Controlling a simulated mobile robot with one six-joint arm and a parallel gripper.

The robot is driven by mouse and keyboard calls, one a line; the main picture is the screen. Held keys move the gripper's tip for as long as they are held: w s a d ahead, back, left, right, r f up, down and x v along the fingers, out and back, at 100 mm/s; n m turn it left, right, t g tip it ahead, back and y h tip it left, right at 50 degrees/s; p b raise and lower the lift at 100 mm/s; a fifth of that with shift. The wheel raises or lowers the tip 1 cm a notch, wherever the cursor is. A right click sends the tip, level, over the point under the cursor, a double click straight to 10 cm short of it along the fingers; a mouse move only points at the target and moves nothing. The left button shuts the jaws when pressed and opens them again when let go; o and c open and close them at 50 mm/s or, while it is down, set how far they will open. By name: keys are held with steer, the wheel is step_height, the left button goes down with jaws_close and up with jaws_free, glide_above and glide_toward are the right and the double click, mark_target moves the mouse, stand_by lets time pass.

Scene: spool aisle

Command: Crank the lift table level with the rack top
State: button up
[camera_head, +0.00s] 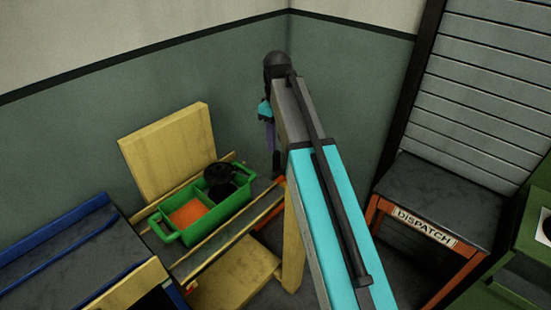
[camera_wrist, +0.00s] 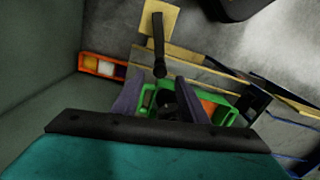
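My gripper (camera_head: 271,138) is high near the back corner in the head view, with purple fingers pointing down. In the wrist view my gripper (camera_wrist: 159,80) has its two fingers well apart. A black bar with a rounded end, seemingly the crank (camera_wrist: 158,45), reaches toward the gap between the fingertips; I cannot tell whether they touch. A dark upright piece shows below the gripper in the head view. A wooden stand (camera_head: 226,240) carries a green crate (camera_head: 213,225). To its left is a blue-edged dark table (camera_head: 60,258). I cannot tell for certain which is the lift table.
The green crate holds an orange block (camera_head: 191,214) and a black spool-like object (camera_head: 219,178). A dispatch table (camera_head: 440,200) with orange legs stands at right, beside a green cabinet (camera_head: 520,265). An orange panel with pale windows (camera_wrist: 103,65) shows in the wrist view. Walls close off the back.

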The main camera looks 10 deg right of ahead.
mark_target(277, 159)
steer(key=shift+f+p, duration=0.85)
steer(key=shift+f, duration=3.65)
jaws_close()
